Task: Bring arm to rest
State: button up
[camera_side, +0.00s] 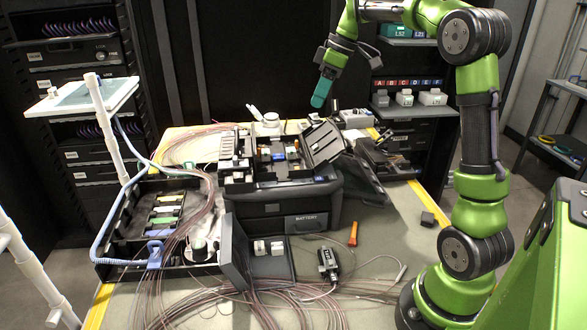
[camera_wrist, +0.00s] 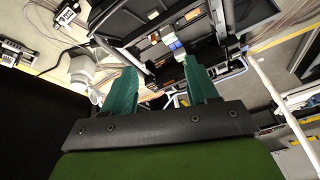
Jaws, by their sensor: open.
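My green arm stands at the right of the side view, with its base by the table's front right corner. My gripper (camera_side: 318,101) has teal fingers and hangs in the air above the back of the table, pointing down and slightly left. In the wrist view my gripper (camera_wrist: 160,80) shows two teal fingers spread apart with nothing between them. Beyond the fingertips the black splicer (camera_side: 285,180) stands on the work table (camera_side: 400,228). Its lid is raised. The fingers are apart from the splicer and from everything else.
A black tray (camera_side: 112,228) with coloured pieces stands at the table's left. Loose fibre cables (camera_side: 210,300) cover the front. An orange tool (camera_side: 353,234) and a small black device (camera_side: 328,262) lie front right. A shelf (camera_side: 408,110) stands behind my gripper. The air around my gripper is clear.

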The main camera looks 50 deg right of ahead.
jog(key=s+a+f+m+t, duration=0.2)
jog(key=s+a+m, duration=0.2)
jog(key=s+a, duration=0.4)
jog(key=s+a+f+m+t, duration=0.2)
jog(key=s+a, duration=0.7)
jog(key=a, duration=0.5)
jog(key=f+m, duration=0.1)
jog(key=m, duration=0.1)
jog(key=shift+m, duration=0.4)
jog(key=shift+s, duration=0.1)
jog(key=shift+c, duration=0.3)
